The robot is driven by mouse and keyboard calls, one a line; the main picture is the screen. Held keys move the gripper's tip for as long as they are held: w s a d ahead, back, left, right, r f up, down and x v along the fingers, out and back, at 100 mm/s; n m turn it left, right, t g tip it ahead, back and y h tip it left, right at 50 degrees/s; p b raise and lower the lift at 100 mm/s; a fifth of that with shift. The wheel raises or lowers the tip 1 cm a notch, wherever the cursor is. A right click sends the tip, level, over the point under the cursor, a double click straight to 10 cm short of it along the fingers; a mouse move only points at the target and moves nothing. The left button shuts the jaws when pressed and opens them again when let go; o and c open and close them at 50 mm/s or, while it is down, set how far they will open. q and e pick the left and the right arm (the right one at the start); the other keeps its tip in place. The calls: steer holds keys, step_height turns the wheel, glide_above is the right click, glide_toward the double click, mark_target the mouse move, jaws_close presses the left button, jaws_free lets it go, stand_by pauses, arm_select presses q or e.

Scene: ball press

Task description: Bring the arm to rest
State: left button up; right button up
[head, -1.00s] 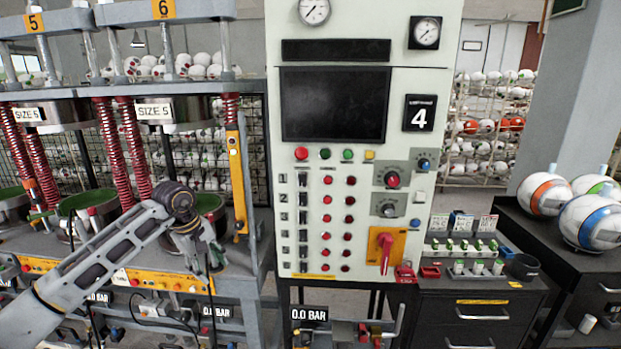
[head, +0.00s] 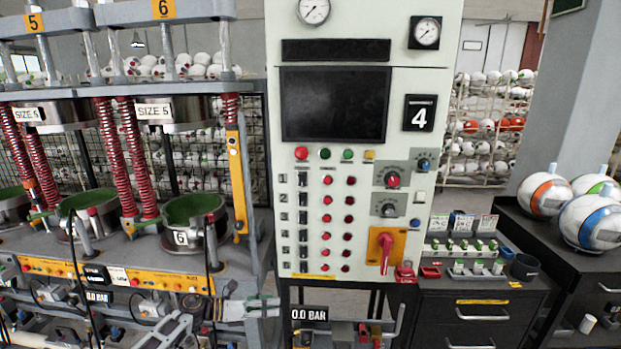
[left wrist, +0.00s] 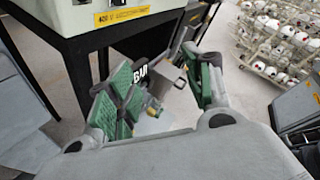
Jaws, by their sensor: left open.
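My left arm is low at the bottom of the head view, in front of the lower edge of the press bench. A dark frame leg and a label sign show beyond the fingers. My right gripper is not in view.
The press bench (head: 255,255) with green-lined moulds stands at the left. The control cabinet (head: 300,240) stands in the middle, with a 0.0 BAR sign (head: 309,314) below it. A black drawer cabinet (head: 480,325) and several balls (head: 590,222) are at the right.

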arm_select(q)
steer(key=s+a+f+n+t+y, duration=0.2)
steer(key=s+a+f+n+y, duration=0.1)
steer(key=f+n, duration=0.5)
steer(key=s+a+f+n+t+y, duration=0.25)
steer(key=f+n, duration=0.45)
steer(key=f, duration=0.4)
steer(key=s+a+f+n+t+y, duration=0.2)
steer(key=s+a+f+n, duration=0.15)
steer(key=f+n, duration=0.45)
steer(key=s+a+f+n+g+y, duration=0.15)
steer(key=s+f+n, duration=0.25)
steer(key=s+f, duration=0.4)
steer(key=s+a+f+n+g+y, duration=0.1)
steer(key=s+a+f+n+y, duration=0.25)
steer(key=s+f, duration=0.45)
steer(key=s+f+n+g, duration=0.2)
steer(key=s+f+n, duration=0.1)
steer(key=s, duration=0.8)
steer(key=s+f+n+g+y, duration=0.1)
steer(key=s+f+n+g, duration=0.2)
steer(key=s, duration=0.9)
steer(key=s+f+n+g, duration=0.3)
steer(key=s+f, duration=0.4)
steer(key=s, duration=0.5)
steer(key=shift+d+f+n, duration=0.4)
steer(key=shift+d+n, duration=0.05)
steer(key=shift+n, duration=0.1)
